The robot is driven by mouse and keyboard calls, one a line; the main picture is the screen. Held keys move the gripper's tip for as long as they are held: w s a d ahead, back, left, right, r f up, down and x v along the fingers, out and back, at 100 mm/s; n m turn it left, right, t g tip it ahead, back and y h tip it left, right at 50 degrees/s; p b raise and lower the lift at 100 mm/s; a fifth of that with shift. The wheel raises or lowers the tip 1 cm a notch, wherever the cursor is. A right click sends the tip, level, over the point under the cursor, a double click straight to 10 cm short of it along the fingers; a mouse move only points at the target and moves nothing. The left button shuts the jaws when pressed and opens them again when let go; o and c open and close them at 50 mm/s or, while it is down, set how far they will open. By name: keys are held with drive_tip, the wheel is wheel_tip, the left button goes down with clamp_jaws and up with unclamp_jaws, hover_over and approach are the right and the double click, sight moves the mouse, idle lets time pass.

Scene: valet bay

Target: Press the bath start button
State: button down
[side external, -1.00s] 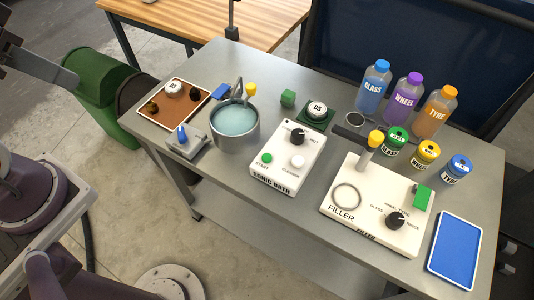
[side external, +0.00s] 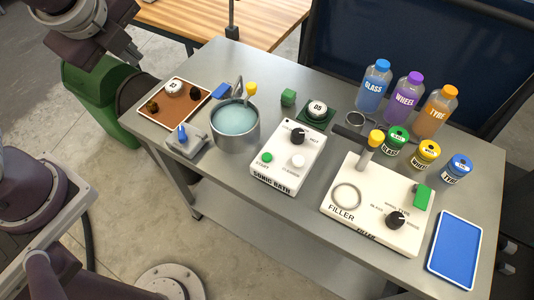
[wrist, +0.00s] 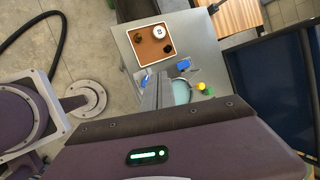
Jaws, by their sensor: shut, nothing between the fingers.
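The white sonic bath panel (side external: 284,180) stands at the table's middle. Its green start button (side external: 267,157) is at the panel's lower left, beside the white cleaner button (side external: 298,161) and below a black knob (side external: 298,136). The round metal bath (side external: 235,138) with pale blue liquid stands left of the panel. My gripper shows in the wrist view (wrist: 158,92), shut and empty, partly covering the bath (wrist: 181,91). In the side view my arm is at the upper left, well away from the button. The panel is hidden in the wrist view.
The filler panel (side external: 340,227), several bottles, small labelled jars and a blue tray (side external: 455,250) fill the table's right side. A brown tray (side external: 182,118) with round items and a blue-levered device (side external: 186,150) are at the left. A green bin (side external: 85,90) stands beside the table.

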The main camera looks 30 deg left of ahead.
drive_tip(key=w+d+f+m+t, duration=0.2)
drive_tip(key=w+d+f+m, duration=0.3)
drive_tip(key=m, duration=0.5)
drive_tip(key=m+t+h, duration=0.2)
drive_tip(key=m+h, duration=0.1)
drive_tip(key=m, duration=1.2)
hover_over(265, 160)
wheel_tip(265, 160, down, 8)
drive_tip(key=shift+f, duration=0.1)
drive_tip(key=shift+f, duration=4.3)
drive_tip(key=shift+f, duration=0.1)
drive_tip(key=shift+f, duration=0.35)
